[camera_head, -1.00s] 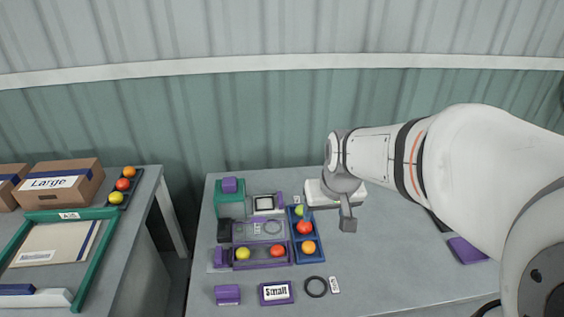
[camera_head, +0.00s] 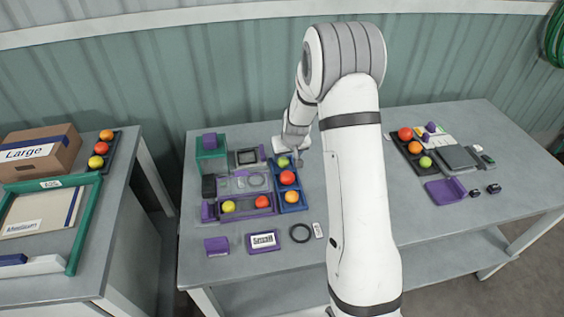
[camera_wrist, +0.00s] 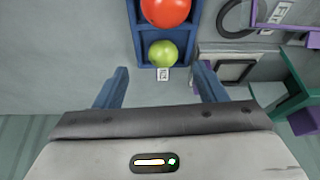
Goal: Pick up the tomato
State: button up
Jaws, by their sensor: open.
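The blue tray (camera_head: 303,205) holds a green tomato (camera_head: 283,161) at its far end, a red tomato (camera_head: 287,177) in the middle and an orange tomato (camera_head: 291,196) at the near end. In the wrist view the green tomato (camera_wrist: 163,53) sits in the end compartment, with the red tomato (camera_wrist: 165,9) beyond it. My gripper (camera_wrist: 162,72) is open and empty. Its blue fingers stand to either side of the green tomato's line, apart from it. In the head view, my wrist is by the tray's far end and the fingers are hard to make out.
A purple-edged tray (camera_head: 247,212) with a yellow and a red tomato lies left of the blue tray. A black tray (camera_head: 396,141) of tomatoes stands right of my arm. A green box (camera_head: 211,153) stands back left.

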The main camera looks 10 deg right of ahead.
aim_at(283, 159)
jog(key=x, duration=0.1)
jog(key=p+x, duration=0.1)
jog(key=x, duration=0.1)
jog(key=p+x, duration=0.1)
jog(key=x, duration=0.1)
jog(key=shift+w+a, duration=0.25)
jog(key=shift+w, duration=0.2)
jog(key=shift+w+f, duration=0.1)
jog(key=shift+f, duration=0.25)
jog(key=shift+c, duration=0.5)
jog(key=c, duration=0.7)
